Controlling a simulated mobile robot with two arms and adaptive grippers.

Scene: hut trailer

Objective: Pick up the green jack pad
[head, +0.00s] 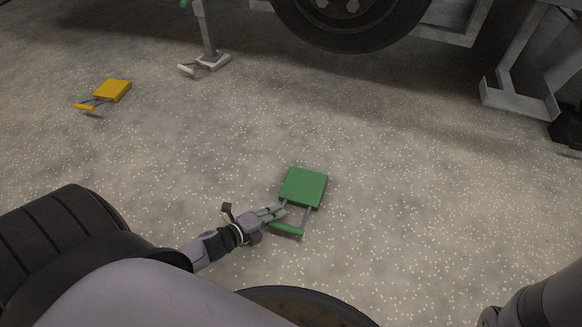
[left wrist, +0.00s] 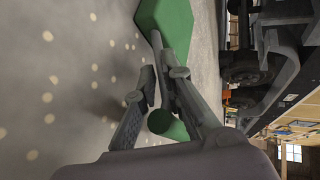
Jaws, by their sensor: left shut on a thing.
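The green jack pad (head: 303,188) is a square green block with a wire handle and a round green grip. It is in the middle of the head view, with its handle toward me. My left gripper (head: 279,212) is at the handle, shut on it near the green grip. In the left wrist view the pad's block (left wrist: 168,22) is beyond the fingertips, and the green grip (left wrist: 167,125) shows between the fingers of the left gripper (left wrist: 160,90). I cannot tell whether the pad touches the ground. My right gripper is out of view.
A yellow jack pad (head: 113,90) lies on the speckled ground at the upper left. A grey trailer leg with a foot (head: 212,61), a large tyre (head: 345,25) and a metal step frame (head: 515,100) stand at the back. The ground around the green pad is clear.

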